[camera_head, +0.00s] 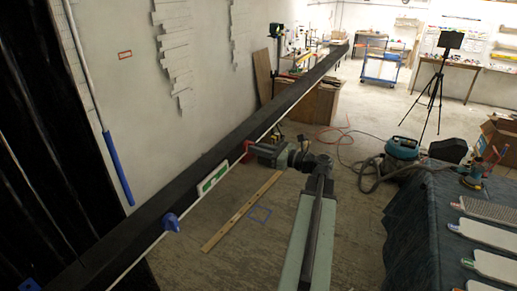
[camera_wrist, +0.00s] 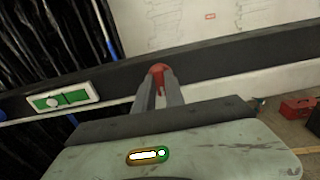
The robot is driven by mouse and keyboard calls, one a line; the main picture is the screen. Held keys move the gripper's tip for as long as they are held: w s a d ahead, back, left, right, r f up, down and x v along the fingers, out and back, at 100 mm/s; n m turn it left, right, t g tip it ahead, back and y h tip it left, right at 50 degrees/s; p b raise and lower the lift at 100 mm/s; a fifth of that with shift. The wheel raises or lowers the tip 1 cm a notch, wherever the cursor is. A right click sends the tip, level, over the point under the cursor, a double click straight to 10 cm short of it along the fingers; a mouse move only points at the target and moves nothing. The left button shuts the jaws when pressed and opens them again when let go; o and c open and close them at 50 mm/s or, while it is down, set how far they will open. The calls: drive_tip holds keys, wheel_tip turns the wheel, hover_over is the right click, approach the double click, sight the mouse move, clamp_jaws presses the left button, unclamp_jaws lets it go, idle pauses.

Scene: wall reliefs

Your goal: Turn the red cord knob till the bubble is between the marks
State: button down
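A long black beam (camera_head: 130,233) runs diagonally along the wall in the head view. The red cord knob (camera_wrist: 159,70) is on the beam's face, between my fingertips in the wrist view; its red also shows in the head view (camera_head: 247,150). My gripper (camera_wrist: 160,80) points at the beam, one finger on each side of the knob, and looks shut on it. The white level (camera_head: 212,178) with a green window is on the beam beside the knob. It also shows in the wrist view (camera_wrist: 62,101), with a pale spot in its window; the marks are too small to read.
A blue knob (camera_head: 171,222) sits on the beam nearer the camera. A wooden strip (camera_head: 240,211) lies on the floor below. A cloth-covered table (camera_head: 420,220) stands at the right, with a blue vacuum (camera_head: 403,147) and hose behind it.

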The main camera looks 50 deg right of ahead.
idle(0.3)
drive_tip(key=shift+n, duration=0.3)
drive_tip(key=shift+a+n, duration=0.15)
drive_tip(key=shift+n, duration=4.45)
drive_tip(key=c, duration=1.4)
unclamp_jaws()
drive_tip(key=shift+s, duration=0.1)
